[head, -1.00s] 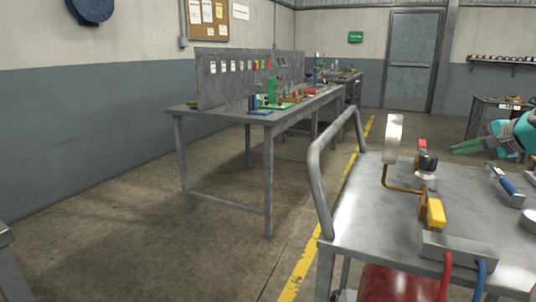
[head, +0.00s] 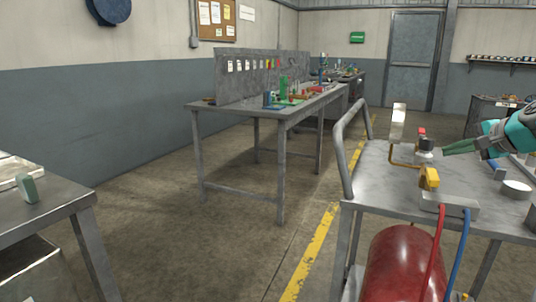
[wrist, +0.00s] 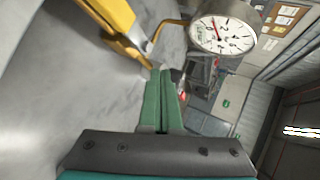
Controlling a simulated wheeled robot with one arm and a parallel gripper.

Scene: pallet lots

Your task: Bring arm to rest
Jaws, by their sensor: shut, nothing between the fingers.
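My gripper (head: 446,152) is at the right of the head view, its green fingers pointing left above the metal cart top (head: 376,183). In the wrist view the two fingers (wrist: 160,85) lie together with nothing between them. A gauge stands on the cart; its white dial (wrist: 221,34) faces the wrist camera, and in the head view it shows edge-on (head: 398,122). A yellow-handled fitting (head: 429,178) is in front of it, and it looms at the upper left in the wrist view (wrist: 108,18). I cannot tell the exact gap between fingers and fittings.
A red tank (head: 403,265) with red and blue hoses sits below the cart top. A workbench (head: 238,115) with a pegboard stands at the middle. Another table (head: 50,212) is at the near left. Open floor (head: 165,235) lies between them.

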